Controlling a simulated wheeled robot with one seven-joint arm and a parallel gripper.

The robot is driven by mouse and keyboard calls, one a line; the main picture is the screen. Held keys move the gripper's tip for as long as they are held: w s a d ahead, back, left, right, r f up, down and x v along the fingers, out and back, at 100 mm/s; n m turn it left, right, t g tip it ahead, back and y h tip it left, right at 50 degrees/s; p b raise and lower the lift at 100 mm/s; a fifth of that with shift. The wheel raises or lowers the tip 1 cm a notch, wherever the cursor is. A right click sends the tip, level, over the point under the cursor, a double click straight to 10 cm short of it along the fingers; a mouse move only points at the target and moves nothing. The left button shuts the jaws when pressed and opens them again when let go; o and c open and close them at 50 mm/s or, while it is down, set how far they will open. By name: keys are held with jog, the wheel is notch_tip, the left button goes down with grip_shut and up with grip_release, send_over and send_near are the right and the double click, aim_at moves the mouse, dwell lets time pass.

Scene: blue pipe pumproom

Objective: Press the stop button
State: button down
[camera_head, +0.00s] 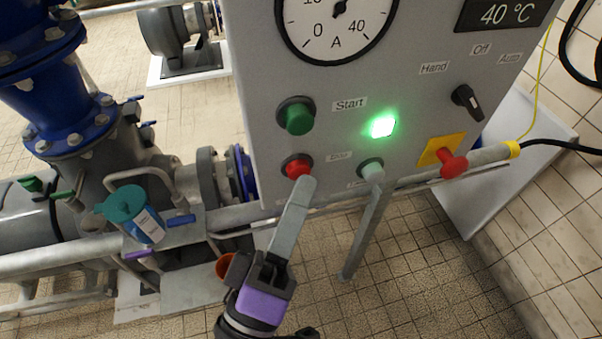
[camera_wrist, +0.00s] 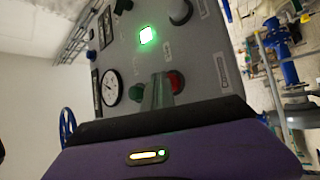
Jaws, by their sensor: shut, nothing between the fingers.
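The red stop button (camera_head: 297,166) sits on the grey control panel (camera_head: 335,120), below the green start button (camera_head: 296,116). My gripper (camera_head: 303,182) is shut and empty, with its fingertips at the lower edge of the red button. I cannot tell from the head view whether they touch it. In the wrist view the fingers (camera_wrist: 158,92) point at the panel and partly cover the red button (camera_wrist: 176,82). The green button also shows there (camera_wrist: 136,92). A green lamp (camera_head: 383,126) on the panel is lit.
To the right are a black selector switch (camera_head: 467,101) and a red knob on a yellow plate (camera_head: 453,163). A pale round button (camera_head: 371,168) is right of the stop button.

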jog(key=shift+w, duration=0.1)
dwell(0.6)
jog(key=shift+w+a, duration=0.15)
jog(key=shift+w, duration=0.2)
jog(key=shift+s, duration=0.2)
jog(key=shift+s+b, duration=0.25)
jog(key=shift+b, duration=0.1)
jog(key=s+d, duration=0.2)
jog(key=s, duration=0.3)
jog(key=shift+s+b, duration=0.3)
jog(key=shift+s, duration=0.1)
dwell(0.8)
